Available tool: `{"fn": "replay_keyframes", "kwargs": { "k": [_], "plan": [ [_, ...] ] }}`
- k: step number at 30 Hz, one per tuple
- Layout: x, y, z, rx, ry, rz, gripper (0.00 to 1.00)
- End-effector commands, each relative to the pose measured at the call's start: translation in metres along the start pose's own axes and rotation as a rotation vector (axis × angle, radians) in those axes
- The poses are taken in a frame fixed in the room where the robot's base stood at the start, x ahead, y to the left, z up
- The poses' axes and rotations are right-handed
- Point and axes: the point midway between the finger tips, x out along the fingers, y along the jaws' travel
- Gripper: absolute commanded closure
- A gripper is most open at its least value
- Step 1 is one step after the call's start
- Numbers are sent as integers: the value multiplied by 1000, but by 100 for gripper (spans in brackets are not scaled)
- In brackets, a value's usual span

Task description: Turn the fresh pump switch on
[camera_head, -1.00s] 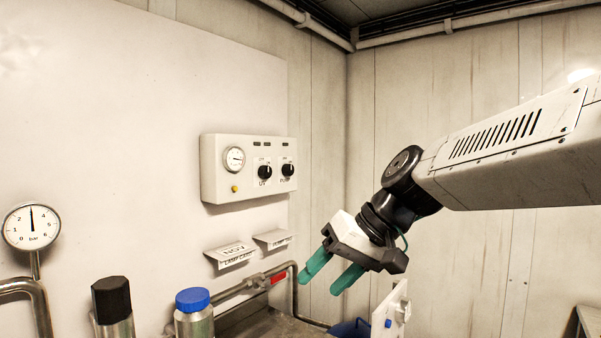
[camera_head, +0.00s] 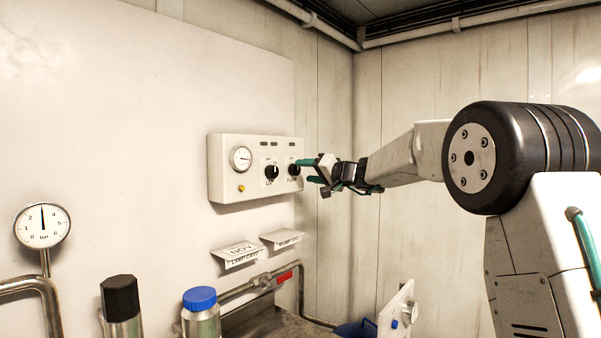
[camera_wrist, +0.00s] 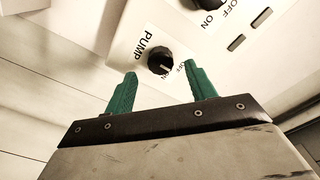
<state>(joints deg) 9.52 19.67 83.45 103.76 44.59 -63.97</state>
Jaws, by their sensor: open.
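The control box (camera_head: 222,170) hangs on the wall and carries two black rotary knobs. The right knob, labelled PUMP in the wrist view (camera_wrist: 160,61), is the pump switch. It shows partly in the head view (camera_head: 293,170), beside my fingertips. In the wrist view its pale pointer mark faces down-right, near the OFF label. My gripper (camera_wrist: 163,83) is open, with its two green fingers on either side of the pump knob's lower edge. I cannot tell whether they touch it. My gripper (camera_head: 306,171) is at the box's right side in the head view.
The other knob, labelled UV (camera_head: 271,172), sits just left of the pump knob; it also shows at the wrist view's top (camera_wrist: 208,3). A gauge (camera_head: 241,158) is on the box. Label shelves (camera_head: 238,254), pipes and bottles (camera_head: 200,318) stand below.

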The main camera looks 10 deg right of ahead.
Motion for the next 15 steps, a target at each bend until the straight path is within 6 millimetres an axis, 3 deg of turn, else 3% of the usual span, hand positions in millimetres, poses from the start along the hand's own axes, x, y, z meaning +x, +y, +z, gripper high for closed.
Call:
{"fn": "replay_keyframes", "kwargs": {
  "k": [6, 15],
  "plan": [
    [29, 0, 0, 0, -1, -1, 44],
    [35, 0, 1, 0, -2, 0, 44]
  ]
}}
